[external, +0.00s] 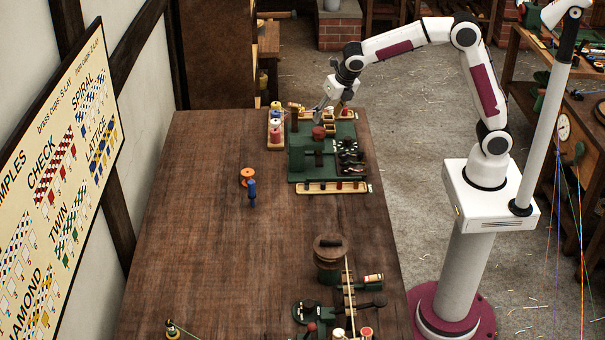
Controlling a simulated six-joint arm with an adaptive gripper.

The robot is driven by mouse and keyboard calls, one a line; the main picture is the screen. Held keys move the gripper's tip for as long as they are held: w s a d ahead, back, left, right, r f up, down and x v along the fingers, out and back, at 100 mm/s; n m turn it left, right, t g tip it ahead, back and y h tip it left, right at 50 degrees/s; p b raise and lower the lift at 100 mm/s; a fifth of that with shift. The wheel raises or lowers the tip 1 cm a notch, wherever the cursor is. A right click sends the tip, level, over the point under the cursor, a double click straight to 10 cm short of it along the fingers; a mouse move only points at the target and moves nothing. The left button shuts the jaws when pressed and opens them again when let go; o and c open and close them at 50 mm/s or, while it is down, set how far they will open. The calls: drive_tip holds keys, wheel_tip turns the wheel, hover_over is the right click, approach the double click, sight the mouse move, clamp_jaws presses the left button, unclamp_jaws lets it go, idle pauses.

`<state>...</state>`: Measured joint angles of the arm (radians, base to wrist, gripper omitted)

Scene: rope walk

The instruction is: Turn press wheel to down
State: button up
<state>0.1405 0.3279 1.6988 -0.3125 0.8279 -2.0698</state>
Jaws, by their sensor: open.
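A green machine base (300,174) stands at the far end of the wooden table. On it are a dark red round knob (318,132) and a dark spoked piece (348,146) to its right. I cannot tell for certain which of these is the press wheel, or which way it is turned. My gripper (330,110) points down over the far part of the green base, behind the red knob in the picture. Its fingers are apart and look empty. I cannot tell whether they touch anything, and they partly hide the base's far edge.
A tray of spools (275,142) stands left of the base, and a shallow tray (333,187) lies in front. An orange spool (247,176) and a blue piece (252,193) stand mid-table. A round brown-topped device (328,250) is nearer. The table's left half is mostly clear.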

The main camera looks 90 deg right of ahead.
drive_tip(key=s+a+r+m+y, duration=0.1)
drive_tip(key=s+a+m, duration=0.4)
drive_tip(key=s+m, duration=0.6)
drive_tip(key=s+a+r+m+y, duration=0.1)
drive_tip(key=s+a+m, duration=0.4)
drive_tip(key=s+m, duration=0.7)
drive_tip(key=shift+s+a+r+y, duration=0.3)
drive_tip(key=shift+s, duration=0.4)
idle(1.2)
drive_tip(key=shift+w, duration=0.1)
